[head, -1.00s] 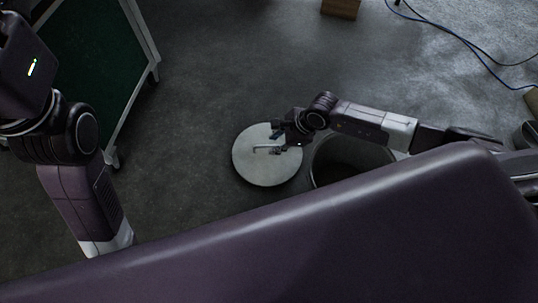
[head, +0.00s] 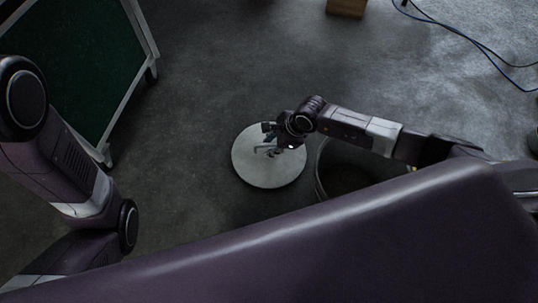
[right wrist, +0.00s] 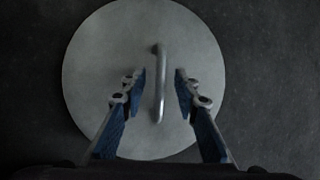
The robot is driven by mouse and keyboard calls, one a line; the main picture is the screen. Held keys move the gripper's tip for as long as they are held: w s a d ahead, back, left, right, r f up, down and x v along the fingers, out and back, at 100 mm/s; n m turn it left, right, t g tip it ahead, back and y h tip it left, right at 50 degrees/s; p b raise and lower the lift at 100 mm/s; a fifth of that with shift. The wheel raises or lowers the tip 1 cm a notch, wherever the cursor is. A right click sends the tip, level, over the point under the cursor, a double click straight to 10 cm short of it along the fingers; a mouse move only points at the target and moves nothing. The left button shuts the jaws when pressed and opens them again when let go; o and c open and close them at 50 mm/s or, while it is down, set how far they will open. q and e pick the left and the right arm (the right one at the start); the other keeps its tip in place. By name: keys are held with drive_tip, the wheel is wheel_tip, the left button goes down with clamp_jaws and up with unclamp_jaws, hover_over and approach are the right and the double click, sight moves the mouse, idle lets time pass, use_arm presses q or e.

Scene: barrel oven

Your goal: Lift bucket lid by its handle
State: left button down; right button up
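The round grey lid (head: 262,174) lies flat in the middle of the head view. In the right wrist view the lid (right wrist: 95,50) fills much of the picture, and its bar handle (right wrist: 160,65) runs lengthwise between my fingers. My right gripper (head: 268,139) is over the lid at its handle. In the right wrist view its fingers (right wrist: 160,93) are open, one on each side of the handle, with a gap on both sides. What the lid rests on is hidden. My left arm shows at the left, but its gripper is out of view.
An open round bucket (head: 321,183) stands right of the lid, partly hidden by my right arm and body. A green panel with a white frame (head: 75,65) stands at the upper left. A brown box (head: 346,7) and blue cables (head: 470,42) are far back. The floor between is clear.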

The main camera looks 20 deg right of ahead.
drive_tip(key=shift+c, duration=0.2)
clamp_jaws()
idle(0.6)
